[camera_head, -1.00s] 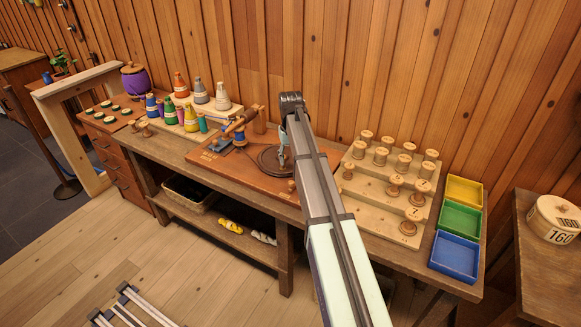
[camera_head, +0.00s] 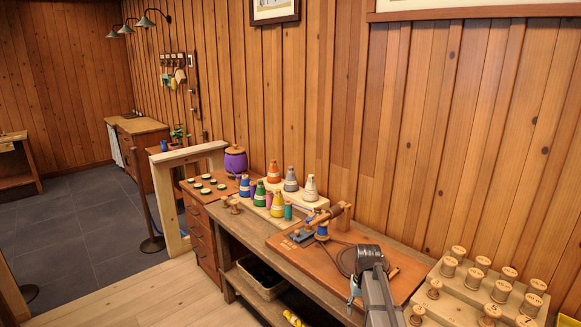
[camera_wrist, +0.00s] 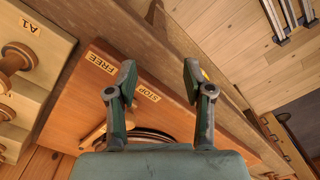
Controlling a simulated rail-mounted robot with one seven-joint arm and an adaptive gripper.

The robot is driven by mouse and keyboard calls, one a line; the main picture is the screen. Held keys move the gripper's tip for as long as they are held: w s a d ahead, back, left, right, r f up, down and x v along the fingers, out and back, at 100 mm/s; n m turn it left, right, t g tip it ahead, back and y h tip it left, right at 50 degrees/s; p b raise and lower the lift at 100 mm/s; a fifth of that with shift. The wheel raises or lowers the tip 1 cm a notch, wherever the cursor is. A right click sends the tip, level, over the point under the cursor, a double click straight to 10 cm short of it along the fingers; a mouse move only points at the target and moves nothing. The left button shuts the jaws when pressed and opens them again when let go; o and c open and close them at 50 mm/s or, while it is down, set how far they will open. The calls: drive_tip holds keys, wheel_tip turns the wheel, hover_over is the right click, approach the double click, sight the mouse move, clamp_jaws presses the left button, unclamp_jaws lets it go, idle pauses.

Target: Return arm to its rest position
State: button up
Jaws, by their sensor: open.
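My gripper (camera_wrist: 160,75) is open in the wrist view. Nothing shows between its two dark fingers. Below it is a red-brown wooden board (camera_wrist: 178,112) with labels reading FREE and STOP. In the head view my arm rises from the bottom edge at the right of centre, and its wrist end is over the right part of this board (camera_head: 290,243). The gripper (camera_head: 354,290) is small there and partly hidden by the arm. A dark round disc (camera_head: 347,262) on the board is partly covered by the wrist.
A stepped rack of wooden spools (camera_head: 455,300) stands right of the arm. Coloured thread cones (camera_head: 277,203) and a purple pot (camera_head: 235,160) stand on the bench to the left. A wooden frame (camera_head: 165,205) stands beyond its left end. Open floor lies at lower left.

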drive_tip(key=s+a+f, duration=0.4)
drive_tip(key=s+f, duration=0.3)
drive_tip(key=s, duration=0.4)
drive_tip(key=s+a+f, duration=0.3)
drive_tip(key=s+f, duration=0.5)
drive_tip(key=s, duration=0.4)
drive_tip(key=s+f+g, duration=0.3)
drive_tip(key=s+f, duration=0.5)
drive_tip(key=s, duration=0.5)
drive_tip(key=s+f+g, duration=0.3)
drive_tip(key=s+f, duration=0.6)
drive_tip(key=s, duration=0.5)
drive_tip(key=shift+s+n+g, duration=0.3)
drive_tip(key=shift+g, duration=0.1)
drive_tip(key=shift+a, duration=0.1)
drive_tip(key=shift+o, duration=1)
